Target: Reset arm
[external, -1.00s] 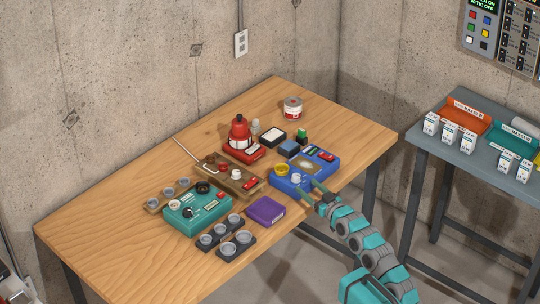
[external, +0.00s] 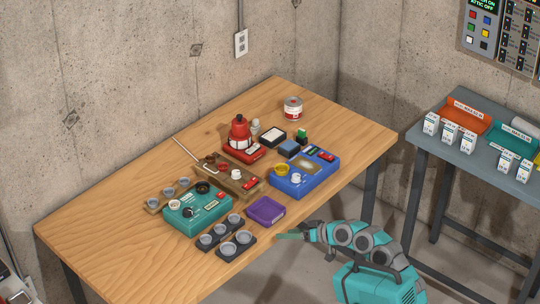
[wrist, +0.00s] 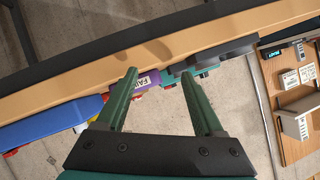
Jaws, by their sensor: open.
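My gripper (external: 291,237) is at the front edge of the wooden table (external: 110,232), near the purple box (external: 266,210) and apart from it in the external view. In the wrist view my gripper (wrist: 158,95) is open, with its two green fingers spread and nothing between them. My arm bends back from there toward the lower right of the external view. The wrist view shows the table edge (wrist: 60,105) beyond the fingers, with the purple box (wrist: 150,88) behind them.
A blue device (external: 305,172), a teal device (external: 197,210), a brown device (external: 228,180) and a red device (external: 240,145) stand on the table. Dark trays with grey cups (external: 236,246) lie near the front edge. A grey table (external: 440,150) with bins stands at right.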

